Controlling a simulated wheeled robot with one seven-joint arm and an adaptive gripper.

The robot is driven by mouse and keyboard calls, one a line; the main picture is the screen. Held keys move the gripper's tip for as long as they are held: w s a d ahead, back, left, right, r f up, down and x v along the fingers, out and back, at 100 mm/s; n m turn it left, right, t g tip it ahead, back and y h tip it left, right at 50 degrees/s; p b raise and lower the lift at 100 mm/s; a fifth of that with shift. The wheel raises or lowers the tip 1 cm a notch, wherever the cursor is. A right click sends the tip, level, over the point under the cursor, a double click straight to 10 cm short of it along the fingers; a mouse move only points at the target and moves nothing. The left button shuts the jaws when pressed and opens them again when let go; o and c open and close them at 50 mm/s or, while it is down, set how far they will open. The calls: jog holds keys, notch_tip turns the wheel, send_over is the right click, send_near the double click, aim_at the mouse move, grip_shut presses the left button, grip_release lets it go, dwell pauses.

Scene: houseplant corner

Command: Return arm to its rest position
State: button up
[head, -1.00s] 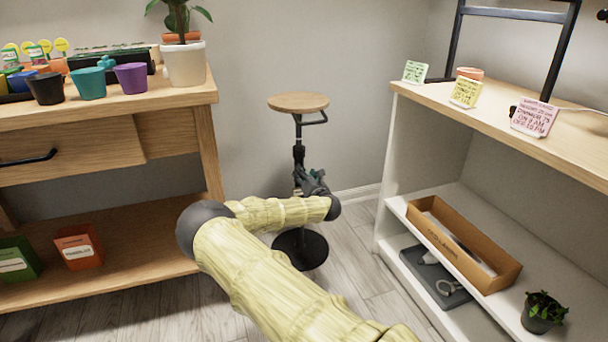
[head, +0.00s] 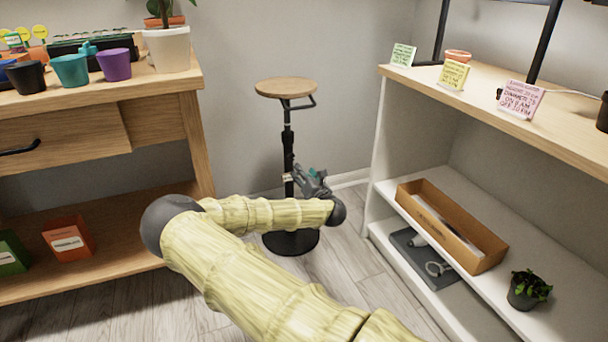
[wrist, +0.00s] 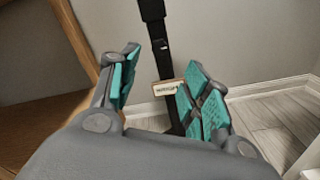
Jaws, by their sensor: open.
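My gripper (head: 316,180) is at the end of my bent arm, in front of the stool's post in the head view. In the wrist view my gripper (wrist: 160,95) shows its two teal-padded fingers spread apart with nothing held between them. The stool's dark post and a small label on it (wrist: 168,88) show behind the gap between the fingers. The stool (head: 286,88) has a round wooden seat and stands upright against the back wall. My arm partly hides its base (head: 290,242).
A wooden bench (head: 160,86) with pots stands at left, with an orange box (head: 68,238) on its lower shelf. A white shelf unit (head: 378,150) at right holds a cardboard tray (head: 452,226), a small plant (head: 526,290) and upright note cards. Open floor lies between them.

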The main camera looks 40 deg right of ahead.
jog(key=shift+s, duration=0.1)
jog(key=s+f+m+g+h+p, duration=0.1)
jog(key=s+f+m+g+h, duration=0.2)
jog(key=s+f+m+g, duration=1.05)
jog(key=s+a+f+m+g+y+p, duration=0.15)
jog(key=s+a+f+m, duration=0.3)
jog(key=s+a, duration=0.5)
jog(key=s+a+f+m+y+b, duration=0.1)
jog(key=s+a+f+m+y, duration=0.15)
jog(key=s+a+f, duration=0.75)
jog(key=s+a+f+m+g+y+p, duration=0.1)
jog(key=s+a+m, duration=0.4)
jog(key=s, duration=1)
jog(key=s+a+r+m+g+y, duration=0.1)
jog(key=s+a+r+m+y, duration=0.1)
jog(key=s+a, duration=0.55)
notch_tip(320, 180, up, 38)
jog(key=w+a+p, duration=0.1)
jog(key=p, duration=3.7)
jog(key=shift+w+a, duration=0.25)
jog(key=shift+w, duration=0.1)
